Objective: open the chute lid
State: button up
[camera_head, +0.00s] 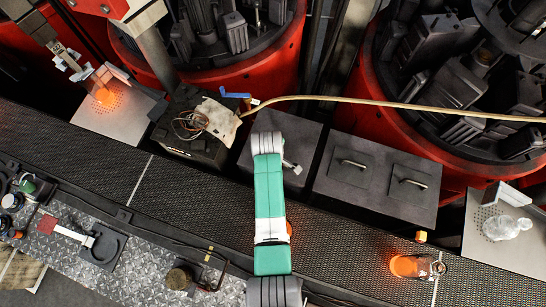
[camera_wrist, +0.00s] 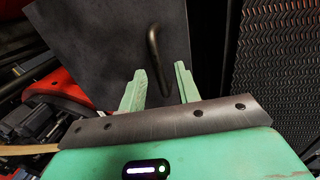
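A dark grey chute lid (camera_head: 306,138) lies near the middle of the head view, partly hidden under my green and grey arm. A handle (camera_head: 292,166) shows just right of the arm. In the wrist view the dark flat lid (camera_wrist: 95,45) fills the upper left, and its curved bar handle (camera_wrist: 153,50) stands near its right edge. My gripper (camera_wrist: 160,72) has its two green fingers apart. The handle's lower end appears between them, with no visible contact. The fingers are hidden in the head view.
A dark box (camera_head: 375,200) with two handled panels stands to the right. A pale hose (camera_head: 380,101) runs behind the boxes. A black mesh belt (camera_head: 200,190) passes in front. Red rotary moulds (camera_head: 450,150) stand behind.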

grip_shut()
